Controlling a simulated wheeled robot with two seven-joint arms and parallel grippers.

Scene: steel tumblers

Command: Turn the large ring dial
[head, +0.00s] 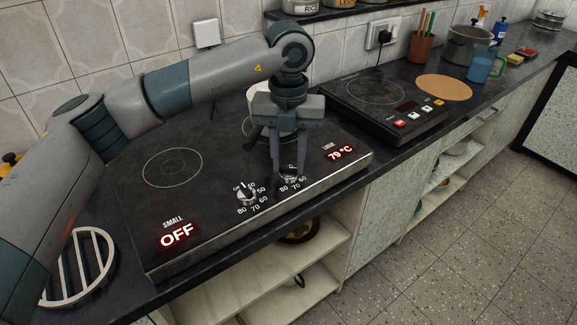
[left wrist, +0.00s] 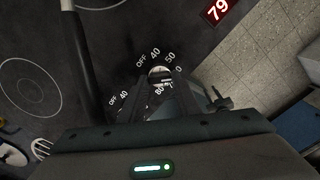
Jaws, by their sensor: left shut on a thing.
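The black hob (head: 205,205) has two dials on its front part. The large ring dial (head: 290,179) is the right one, mostly hidden by my left gripper (head: 287,170), which points down and is shut on it. In the left wrist view the dial (left wrist: 158,71) shows beyond my fingers, with OFF, 40 and 50 printed around it. The red display marked LARGE (head: 340,152) reads 79 °C. The small ring dial (head: 245,192) stands to the left, and the SMALL display (head: 177,234) reads OFF.
A round metal trivet (head: 78,268) lies at the left front. Open shelves are below the counter edge.

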